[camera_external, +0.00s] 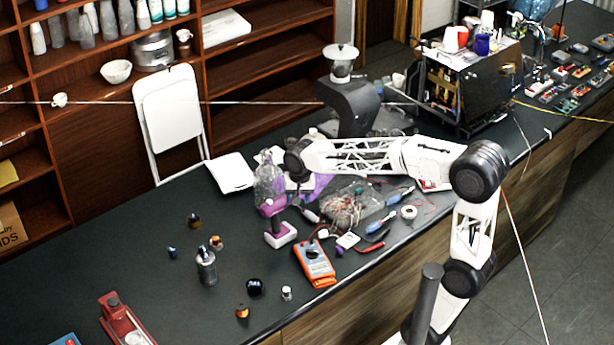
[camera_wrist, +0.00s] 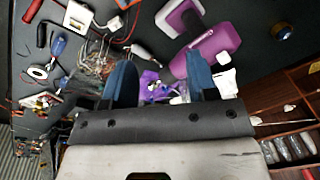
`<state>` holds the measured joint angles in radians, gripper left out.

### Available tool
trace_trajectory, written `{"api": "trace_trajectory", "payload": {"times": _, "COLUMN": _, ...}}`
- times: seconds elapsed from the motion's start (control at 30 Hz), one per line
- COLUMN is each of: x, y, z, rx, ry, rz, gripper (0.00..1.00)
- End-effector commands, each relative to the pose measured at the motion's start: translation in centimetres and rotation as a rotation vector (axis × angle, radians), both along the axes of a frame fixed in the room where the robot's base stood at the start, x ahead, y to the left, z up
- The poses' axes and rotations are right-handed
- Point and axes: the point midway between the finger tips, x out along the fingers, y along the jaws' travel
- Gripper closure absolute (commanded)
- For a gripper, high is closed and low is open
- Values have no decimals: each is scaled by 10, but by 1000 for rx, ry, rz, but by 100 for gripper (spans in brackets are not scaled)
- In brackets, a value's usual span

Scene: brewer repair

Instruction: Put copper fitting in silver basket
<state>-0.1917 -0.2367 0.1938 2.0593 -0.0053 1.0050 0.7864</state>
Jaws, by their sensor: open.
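Several small copper-coloured pieces lie on the dark bench at left in the external view: one at the back (camera_external: 195,220), one beside a grey bottle (camera_external: 216,242), one near the front edge (camera_external: 242,311). I cannot tell which is the copper fitting. A small round piece with a copper tint (camera_wrist: 282,31) shows at upper right in the wrist view. The silver basket appears to be the wire tray (camera_external: 362,197) holding tangled wires, right of my gripper; it also shows in the wrist view (camera_wrist: 95,62). My gripper (camera_wrist: 161,76) is open, with nothing clearly held, near the purple drill.
The purple-and-white drill (camera_external: 275,218) stands close to my gripper, also in the wrist view (camera_wrist: 213,48). An orange multimeter (camera_external: 315,262) and several tools lie in front of the tray. A red tool (camera_external: 122,318) lies front left. The bench's left part has free room.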

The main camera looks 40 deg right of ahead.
Motion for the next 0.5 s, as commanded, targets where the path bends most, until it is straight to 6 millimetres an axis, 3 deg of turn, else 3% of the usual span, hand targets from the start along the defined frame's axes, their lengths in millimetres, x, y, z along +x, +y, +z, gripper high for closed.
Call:
{"api": "trace_trajectory", "payload": {"times": 0.2, "x": -62, "y": -37, "z": 0, "rx": -20, "ry": -29, "rz": 127, "gripper": 47}}
{"api": "trace_trajectory", "payload": {"times": 0.5, "x": -146, "y": -76, "z": -12, "rx": -58, "ry": -69, "rz": 309, "gripper": 47}}
